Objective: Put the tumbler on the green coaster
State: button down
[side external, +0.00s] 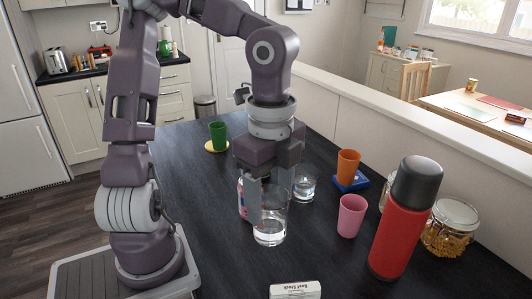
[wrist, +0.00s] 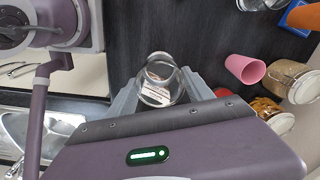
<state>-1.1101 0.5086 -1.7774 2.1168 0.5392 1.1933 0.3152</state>
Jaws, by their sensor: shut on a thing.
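A clear glass tumbler (side external: 270,232) is between the fingers of my gripper (side external: 264,208), which is shut on it. It looks upright and low over the dark counter; I cannot tell whether its base touches. In the wrist view the glass (wrist: 160,72) sits between both fingers of my gripper (wrist: 160,88). A second clear glass (side external: 304,186) stands just behind, to the right; its edge shows in the wrist view (wrist: 262,4). I see no green coaster in either view. A green cup (side external: 218,136) stands on a yellow coaster (side external: 208,148).
An orange cup (side external: 347,166) is on a blue coaster (side external: 360,182). A pink cup (side external: 351,214), a red flask (side external: 402,225) and lidded jars (side external: 447,228) stand at the right. A stock box (side external: 295,290) lies in front. The counter's back middle is clear.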

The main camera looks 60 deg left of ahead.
jog(key=w+a+n, duration=0.2)
jog(key=w+n, duration=0.6)
jog(key=w, duration=0.4)
jog(key=w+a+n, duration=0.4)
jog(key=w+a, duration=0.4)
jog(key=a+n, duration=0.2)
jog(key=a, duration=2.9)
jog(key=f, duration=0.6)
jog(key=w+f, duration=0.1)
jog(key=f, duration=0.3)
jog(key=shift+a, duration=0.25)
jog(key=shift+s+f, duration=0.1)
jog(key=shift+f, duration=0.05)
jog(key=shift+c, duration=2)
grip_release()
